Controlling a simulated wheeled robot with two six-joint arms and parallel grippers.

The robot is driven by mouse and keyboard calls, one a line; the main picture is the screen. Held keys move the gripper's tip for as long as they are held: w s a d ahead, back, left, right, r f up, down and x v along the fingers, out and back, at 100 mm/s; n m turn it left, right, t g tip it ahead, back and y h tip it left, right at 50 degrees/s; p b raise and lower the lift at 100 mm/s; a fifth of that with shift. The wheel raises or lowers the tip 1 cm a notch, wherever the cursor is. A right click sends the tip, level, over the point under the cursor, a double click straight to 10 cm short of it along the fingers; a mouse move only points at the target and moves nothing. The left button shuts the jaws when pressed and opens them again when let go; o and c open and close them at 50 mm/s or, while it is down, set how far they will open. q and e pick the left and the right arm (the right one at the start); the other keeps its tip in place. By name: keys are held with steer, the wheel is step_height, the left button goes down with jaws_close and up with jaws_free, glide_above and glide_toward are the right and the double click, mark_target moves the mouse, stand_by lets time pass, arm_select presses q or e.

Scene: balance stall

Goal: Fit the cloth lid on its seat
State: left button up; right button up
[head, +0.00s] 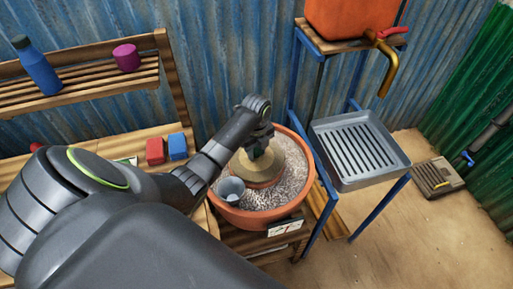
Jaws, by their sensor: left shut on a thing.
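The cloth lid (273,167) looks like a round tan disc and sits over a round pot (262,184) inside a wide terracotta bowl (236,217) of grey grit. My left gripper (260,150) points down at the middle of the lid and is shut on a small dark green part there, which looks like the lid's knob. The gripper hides most of that part. I cannot tell whether the lid touches its seat all round. My right gripper is not in view.
A grey cup (231,188) stands in the grit beside the pot. Red (155,150) and blue (177,147) blocks lie on the bench at left. A blue stand with a slatted metal tray (392,168) and a brass tap (388,72) is close on the right.

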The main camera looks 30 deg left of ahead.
arm_select(q)
steer(key=shift+f, duration=0.3)
stand_by(0.5)
stand_by(0.3)
steer(key=o, duration=1.4)
steer(key=shift+r+p, duration=0.2)
steer(key=shift+p, duration=0.15)
steer(key=shift+r+p, duration=1.8)
steer(key=shift+p, duration=0.4)
